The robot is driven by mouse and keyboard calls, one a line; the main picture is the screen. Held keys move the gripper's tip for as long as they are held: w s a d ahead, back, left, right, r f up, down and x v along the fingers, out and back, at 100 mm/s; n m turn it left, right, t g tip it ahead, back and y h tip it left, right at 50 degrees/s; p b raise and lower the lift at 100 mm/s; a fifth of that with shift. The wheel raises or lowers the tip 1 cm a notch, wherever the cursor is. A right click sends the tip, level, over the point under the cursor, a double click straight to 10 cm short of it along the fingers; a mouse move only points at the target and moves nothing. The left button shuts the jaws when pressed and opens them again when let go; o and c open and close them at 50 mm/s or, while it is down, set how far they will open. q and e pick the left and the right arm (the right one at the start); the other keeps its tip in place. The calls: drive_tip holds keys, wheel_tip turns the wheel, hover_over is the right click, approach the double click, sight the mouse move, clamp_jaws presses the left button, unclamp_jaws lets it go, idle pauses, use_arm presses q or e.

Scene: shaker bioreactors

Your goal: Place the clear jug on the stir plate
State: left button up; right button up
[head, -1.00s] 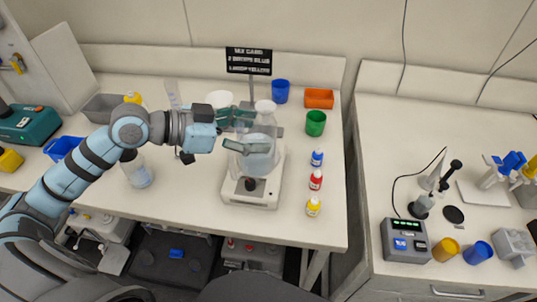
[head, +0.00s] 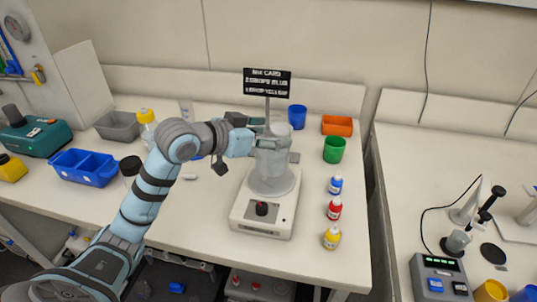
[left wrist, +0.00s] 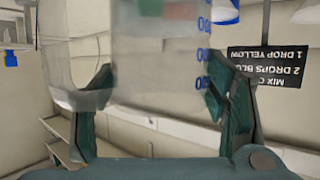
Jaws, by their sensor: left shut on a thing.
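The clear jug (head: 270,164) is upright over the top of the white stir plate (head: 262,222), which has a dark front knob. My left gripper (head: 270,139) is shut on the jug's upper part. I cannot tell whether the jug's base touches the plate. In the left wrist view, the jug (left wrist: 160,55) with blue markings fills the space between the green fingers of my left gripper (left wrist: 165,105). My right gripper is not in view.
Blue (head: 335,186), red (head: 334,208) and yellow (head: 332,237) dropper bottles stand right of the plate. A green cup (head: 333,150), blue cup (head: 297,117), orange bin (head: 337,126) and black sign (head: 267,82) are behind. A blue tray (head: 83,167) lies left.

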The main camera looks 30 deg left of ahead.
sight(260, 149)
use_arm(q)
wheel_tip(260, 149, down, 4)
drive_tip(key=shift+s+r+b, duration=0.1)
drive_tip(key=shift+b, duration=0.35)
drive_tip(key=o, duration=1.5)
